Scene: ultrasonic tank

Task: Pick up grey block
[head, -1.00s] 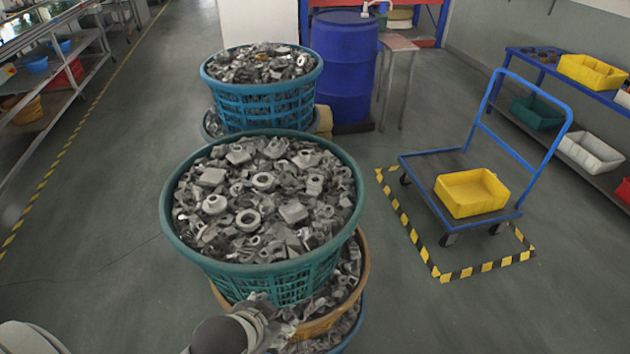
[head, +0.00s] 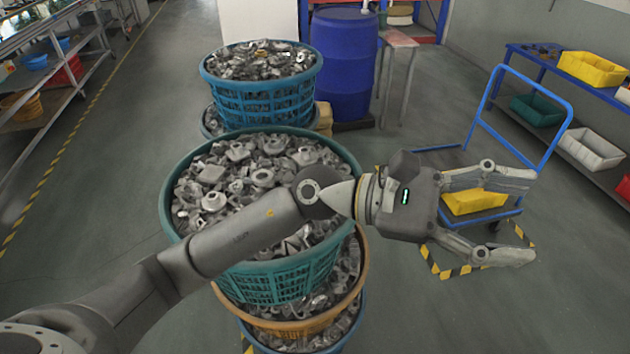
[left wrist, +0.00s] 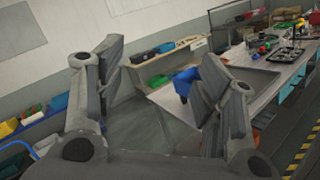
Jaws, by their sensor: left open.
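Many grey metal parts (head: 212,200) fill the teal basket (head: 166,205) in the head view. Some are blocky, such as a grey block (head: 238,152) near the back of the heap, but I cannot tell which one the task means. My left arm crosses in front of the basket and hides part of the heap. My left gripper (head: 522,217) is open and empty, out to the right of the basket, with its fingers pointing right in front of the cart. In the left wrist view the gripper (left wrist: 168,75) has its fingers apart with nothing between them. My right gripper is not in view.
A blue basket (head: 262,105) of metal parts and a blue drum (head: 343,65) stand behind. A blue cart (head: 520,75) with a yellow bin (head: 474,201) is at the right. A worktable (left wrist: 168,108) shows in the left wrist view. Open floor lies left.

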